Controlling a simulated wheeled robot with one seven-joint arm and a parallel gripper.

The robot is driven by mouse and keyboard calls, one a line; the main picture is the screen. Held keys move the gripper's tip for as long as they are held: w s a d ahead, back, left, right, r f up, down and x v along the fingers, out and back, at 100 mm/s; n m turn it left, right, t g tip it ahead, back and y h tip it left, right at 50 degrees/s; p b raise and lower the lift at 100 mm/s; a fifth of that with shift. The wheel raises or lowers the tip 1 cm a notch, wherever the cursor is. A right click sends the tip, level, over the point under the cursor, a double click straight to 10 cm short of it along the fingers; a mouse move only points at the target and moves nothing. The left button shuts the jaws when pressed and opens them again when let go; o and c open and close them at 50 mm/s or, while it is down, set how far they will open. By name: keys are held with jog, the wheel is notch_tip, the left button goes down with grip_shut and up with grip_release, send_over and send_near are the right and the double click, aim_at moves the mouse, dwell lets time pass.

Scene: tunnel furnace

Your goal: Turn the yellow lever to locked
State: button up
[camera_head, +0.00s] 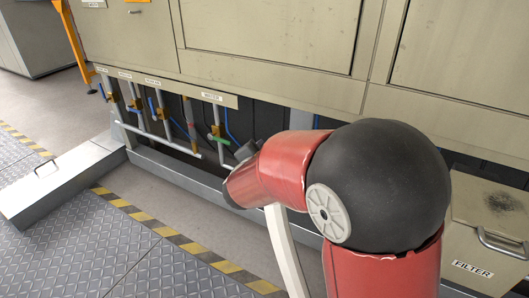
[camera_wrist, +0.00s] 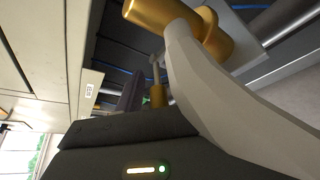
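In the head view a row of pipe valves runs under the furnace panels, with gold-coloured fittings (camera_head: 215,130), blue handles (camera_head: 152,105) and a green handle (camera_head: 218,141). I cannot clearly make out a yellow lever there. I see nothing held. In the head view my red arm hides most of the gripper.
A label strip (camera_head: 213,97) runs above the valves. A low metal step or box with a handle (camera_head: 70,180) stands left. A FILTER box (camera_head: 485,225) stands right. The yellow-black striped floor edge (camera_head: 180,240) and nearby floor are clear.

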jog(key=v, duration=0.7)
jog(key=shift+s+p, duration=0.4)
jog(key=shift+p, duration=0.05)
jog(key=shift+r, duration=0.1)
jog(key=s+d+r+m+g+h, duration=0.1)
jog(key=s+d+m+g+h, duration=0.1)
jog(key=d+m, duration=0.35)
jog(key=s+d+r+m+g+h, duration=0.1)
jog(key=s+d+m+g+h, duration=0.15)
jog(key=d, duration=0.55)
jog(key=s+d+f+m+g+y, duration=0.1)
jog(key=s+d+m+g+y, duration=0.15)
jog(key=s+m, duration=0.35)
jog(key=s+d+f+m+g+y, duration=0.1)
jog(key=s+d+m+g, duration=0.1)
jog(key=s+d+m, duration=0.4)
jog(key=s+a+r+m+y, duration=0.1)
jog(key=s+a+m+y, duration=0.35)
jog(key=s, duration=0.25)
notch_tip(320, 180, up, 13)
jog(key=p, duration=1.2)
jog(key=shift+a+p, duration=0.35)
jog(key=shift+a, duration=0.1)
